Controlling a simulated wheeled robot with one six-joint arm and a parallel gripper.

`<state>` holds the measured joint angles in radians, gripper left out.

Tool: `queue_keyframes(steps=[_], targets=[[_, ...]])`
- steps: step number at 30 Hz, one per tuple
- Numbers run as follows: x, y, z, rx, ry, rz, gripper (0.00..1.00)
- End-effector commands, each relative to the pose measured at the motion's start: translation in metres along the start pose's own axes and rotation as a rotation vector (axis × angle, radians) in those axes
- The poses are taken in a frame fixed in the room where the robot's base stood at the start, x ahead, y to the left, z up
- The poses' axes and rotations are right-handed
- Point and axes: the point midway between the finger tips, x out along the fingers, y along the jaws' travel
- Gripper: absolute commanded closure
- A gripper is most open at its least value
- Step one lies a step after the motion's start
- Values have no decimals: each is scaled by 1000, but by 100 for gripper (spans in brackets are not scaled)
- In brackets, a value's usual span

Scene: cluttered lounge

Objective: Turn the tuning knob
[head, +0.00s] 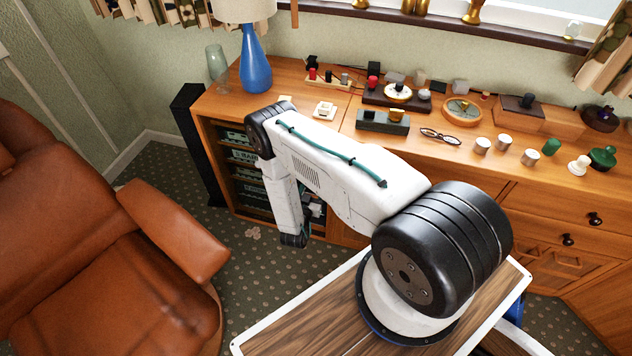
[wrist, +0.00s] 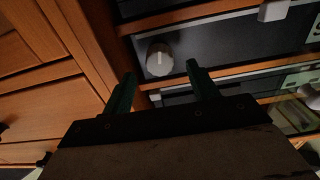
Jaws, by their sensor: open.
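A round pale knob (wrist: 160,59) with a white pointer line sits on the dark front panel (wrist: 215,48) of a shelved unit in the wrist view. I cannot tell for certain that it is the tuning knob. My gripper (wrist: 160,80) is open and empty, with one dark green finger on each side of the knob's position in the picture. The fingertips appear short of the knob, and no contact shows. In the head view my arm hides most of the gripper and the knob. Several stacked units (head: 242,156) show in the open cabinet bay.
Another pale knob (wrist: 273,10) is at the wrist view's top right. A wooden upright and drawer fronts (wrist: 35,90) stand left of the panel. A black speaker (head: 190,130) and brown armchair (head: 175,230) are left of my arm. Small objects crowd the cabinet top (head: 460,150).

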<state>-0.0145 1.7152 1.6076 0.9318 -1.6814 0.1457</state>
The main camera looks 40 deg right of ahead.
Motion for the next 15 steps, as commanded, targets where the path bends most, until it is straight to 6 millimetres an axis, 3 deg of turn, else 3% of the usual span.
queue_keyframes(steps=[6, 15], targets=[[30, 1, 0, 1, 0, 2, 41], [38, 0, 0, -1, -2, -1, 41]])
